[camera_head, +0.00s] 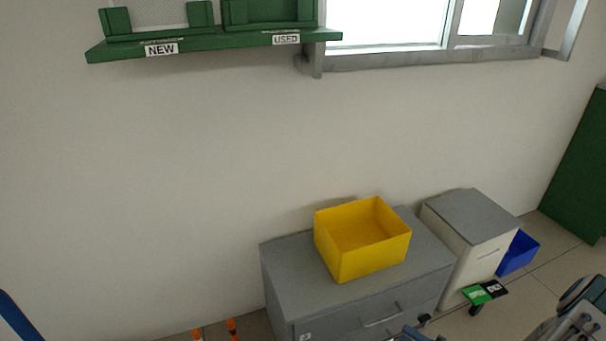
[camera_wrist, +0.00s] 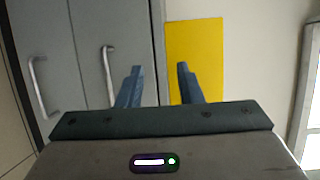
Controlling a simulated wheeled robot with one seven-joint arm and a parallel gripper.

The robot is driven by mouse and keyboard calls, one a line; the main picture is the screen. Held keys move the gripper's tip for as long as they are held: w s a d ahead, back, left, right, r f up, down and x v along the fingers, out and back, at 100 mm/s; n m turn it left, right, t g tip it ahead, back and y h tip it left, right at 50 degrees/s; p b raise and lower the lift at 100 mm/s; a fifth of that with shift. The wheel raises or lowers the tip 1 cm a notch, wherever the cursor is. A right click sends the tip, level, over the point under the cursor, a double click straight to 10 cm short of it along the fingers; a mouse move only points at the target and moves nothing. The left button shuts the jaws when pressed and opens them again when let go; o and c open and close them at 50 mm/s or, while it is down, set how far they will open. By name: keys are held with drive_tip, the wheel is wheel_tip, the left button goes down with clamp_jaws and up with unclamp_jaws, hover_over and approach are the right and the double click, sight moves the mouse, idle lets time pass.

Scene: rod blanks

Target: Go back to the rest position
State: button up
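My gripper (camera_wrist: 159,72) shows in the wrist view with its two blue-grey fingers apart and nothing between them. Behind the fingers are the grey drawer cabinet (camera_wrist: 88,45) with its bar handles and the yellow side of the open box (camera_wrist: 208,52). In the head view the yellow box (camera_head: 375,262) stands on the cabinet top and its visible inside looks empty. Part of my arm shows at the lower right of the head view. No rod blanks can be made out.
A green shelf (camera_head: 215,42) with NEW and USED labels is on the wall, below it bare wall. Right of the grey cabinet (camera_head: 290,275) stand a lower white cabinet (camera_head: 470,215), a blue bin (camera_head: 517,254) and a small green-and-black item (camera_head: 485,292). Orange-striped posts (camera_head: 232,328) show at the bottom.

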drive_tip(key=s+a+r+n+g+h+p, duration=0.1)
drive_tip(key=a+r+n+g+p, duration=0.3)
drive_tip(key=r, duration=0.7)
drive_tip(key=s+a+r+n+g+p, duration=0.1)
drive_tip(key=a+r+g+p, duration=0.35)
drive_tip(key=r, duration=0.55)
drive_tip(key=s+a+r+n+g+h+p, duration=0.1)
drive_tip(key=s+a+r+n+g+p, duration=0.15)
drive_tip(key=r+g, duration=0.6)
drive_tip(key=s+a+r+t+h+p, duration=0.1)
drive_tip(key=s+r+t+h+p, duration=0.1)
drive_tip(key=r, duration=0.7)
drive_tip(key=s+a+r+n+t+h+p, duration=0.1)
drive_tip(key=r+h+p, duration=0.3)
drive_tip(key=r, duration=0.5)
drive_tip(key=s+a+r+n+t+h+p, duration=0.1)
drive_tip(key=s+r+t+h+p, duration=0.2)
drive_tip(key=r+p, duration=0.3)
drive_tip(key=shift+s+a+r+t+h, duration=0.2)
drive_tip(key=shift+r+t+h, duration=0.15)
drive_tip(key=shift+r, duration=1.7)
